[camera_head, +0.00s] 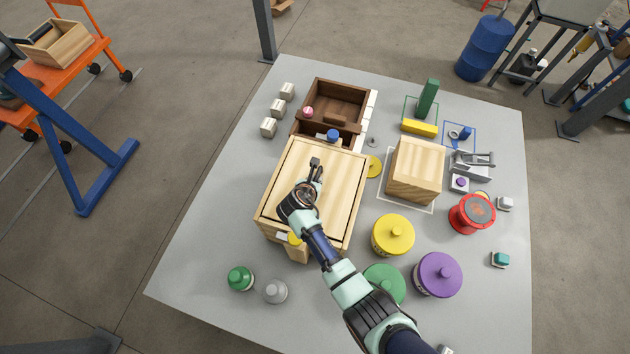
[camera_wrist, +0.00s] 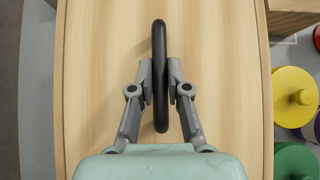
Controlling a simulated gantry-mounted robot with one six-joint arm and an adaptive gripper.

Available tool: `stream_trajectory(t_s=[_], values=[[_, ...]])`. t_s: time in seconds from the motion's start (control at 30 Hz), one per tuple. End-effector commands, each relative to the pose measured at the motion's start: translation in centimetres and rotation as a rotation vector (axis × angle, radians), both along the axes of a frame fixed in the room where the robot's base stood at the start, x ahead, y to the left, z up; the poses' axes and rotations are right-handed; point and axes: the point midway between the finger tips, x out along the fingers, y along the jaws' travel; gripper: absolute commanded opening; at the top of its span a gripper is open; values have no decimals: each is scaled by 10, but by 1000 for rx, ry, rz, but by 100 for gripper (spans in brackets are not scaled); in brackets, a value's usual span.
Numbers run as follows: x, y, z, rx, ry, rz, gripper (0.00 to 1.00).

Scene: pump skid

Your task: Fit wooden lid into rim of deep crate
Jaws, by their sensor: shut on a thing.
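The wooden lid (camera_head: 337,184) is a pale panel with a dark upright bar handle (camera_wrist: 160,45). It lies over the opening of the deep crate (camera_head: 263,205), a pale wooden box left of the table's middle. A thin dark line runs along parts of the lid's edge, inside the crate's rim. I cannot tell whether the lid is fully down in the rim. My gripper (camera_wrist: 160,80) is shut on the handle from both sides, above the lid's middle. My arm hides part of the lid and the crate's near side.
A dark brown open box (camera_head: 343,95) stands just behind the crate. A wooden block (camera_head: 416,170) and a yellow round container (camera_head: 393,235) stand to the right.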

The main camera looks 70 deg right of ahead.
Motion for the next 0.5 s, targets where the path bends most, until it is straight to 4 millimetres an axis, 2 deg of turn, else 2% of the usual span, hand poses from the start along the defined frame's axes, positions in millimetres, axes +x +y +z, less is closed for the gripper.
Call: stream_trajectory(t_s=[0.5], values=[[1, -1, -3, -2, -2, 0, 0]])
